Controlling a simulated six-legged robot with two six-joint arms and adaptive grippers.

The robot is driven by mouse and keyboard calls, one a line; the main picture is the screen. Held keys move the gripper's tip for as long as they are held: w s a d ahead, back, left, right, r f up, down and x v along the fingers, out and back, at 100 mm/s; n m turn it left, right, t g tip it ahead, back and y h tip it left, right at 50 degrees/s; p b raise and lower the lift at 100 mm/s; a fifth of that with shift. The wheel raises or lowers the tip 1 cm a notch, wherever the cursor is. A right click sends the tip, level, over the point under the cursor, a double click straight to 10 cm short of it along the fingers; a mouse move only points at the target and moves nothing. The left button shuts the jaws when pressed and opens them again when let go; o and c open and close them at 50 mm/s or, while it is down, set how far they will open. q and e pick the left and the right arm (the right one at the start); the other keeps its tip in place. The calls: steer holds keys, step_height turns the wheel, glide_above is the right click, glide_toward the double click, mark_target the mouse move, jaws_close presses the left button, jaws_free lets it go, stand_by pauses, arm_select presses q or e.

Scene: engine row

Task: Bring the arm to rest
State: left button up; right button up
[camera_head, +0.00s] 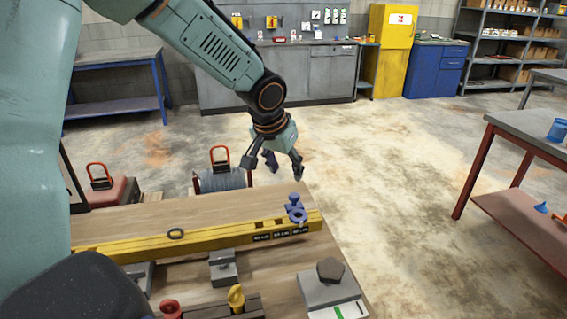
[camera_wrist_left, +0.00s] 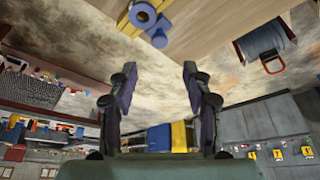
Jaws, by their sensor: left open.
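My left gripper (camera_head: 284,163) is at the end of the arm that comes in from the upper left. It is open and empty, in the air beyond the far edge of the wooden bench. In the left wrist view both fingers of the left gripper (camera_wrist_left: 158,85) stand wide apart with nothing between them. A blue fitting (camera_head: 296,208) on the yellow beam (camera_head: 200,241) lies nearer than the gripper and apart from it. The blue fitting also shows in the left wrist view (camera_wrist_left: 150,20). My right gripper is in neither view.
The wooden bench top (camera_head: 150,211) holds a grey block with a dark knob (camera_head: 329,284) and a yellow peg (camera_head: 236,298). A spool with a red handle (camera_head: 222,179) stands behind it. A red-framed table (camera_head: 520,131) is at right. Open floor (camera_head: 400,190) lies between.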

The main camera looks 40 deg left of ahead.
arm_select(q)
steer(key=shift+s+d+r, duration=0.15)
steer(key=shift+d+r, duration=0.05)
steer(key=shift+r, duration=0.45)
steer(key=shift+s+a, duration=0.1)
steer(key=shift+a, duration=0.05)
